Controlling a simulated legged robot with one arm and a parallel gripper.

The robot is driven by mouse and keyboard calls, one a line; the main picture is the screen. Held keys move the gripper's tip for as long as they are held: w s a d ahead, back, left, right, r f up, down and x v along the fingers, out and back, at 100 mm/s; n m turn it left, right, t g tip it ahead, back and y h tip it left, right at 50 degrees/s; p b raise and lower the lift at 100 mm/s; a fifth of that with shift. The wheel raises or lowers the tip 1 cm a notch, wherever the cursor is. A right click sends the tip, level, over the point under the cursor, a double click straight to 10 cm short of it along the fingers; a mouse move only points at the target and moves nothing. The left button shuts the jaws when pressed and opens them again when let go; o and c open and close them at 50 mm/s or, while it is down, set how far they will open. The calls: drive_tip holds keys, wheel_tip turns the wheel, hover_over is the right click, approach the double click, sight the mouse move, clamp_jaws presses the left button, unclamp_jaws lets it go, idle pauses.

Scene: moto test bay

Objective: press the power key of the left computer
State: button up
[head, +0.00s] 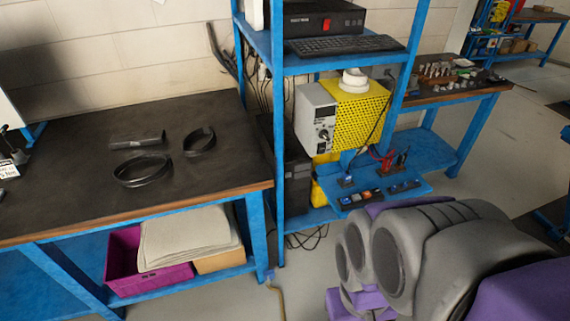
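A flat black computer-like case (322,18) with a small red patch on its front sits on the upper shelf of the blue rack. A black keyboard (345,44) lies in front of it. A dark tower-like case (294,165) stands lower in the rack, partly hidden behind the blue front post. I cannot tell which of these is the left computer. No power key is clear at this size. Grey and purple parts fill the lower right and look like my own arm. No gripper fingers show.
A yellow and grey machine (342,113) sits mid-rack above a blue panel (372,190) with small switches. A dark-topped workbench (70,160) at left holds black bands (143,169); a magenta crate (147,277) is below. Cables hang at the rack. Floor at right is open.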

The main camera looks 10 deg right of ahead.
clamp_jaws()
idle(0.8)
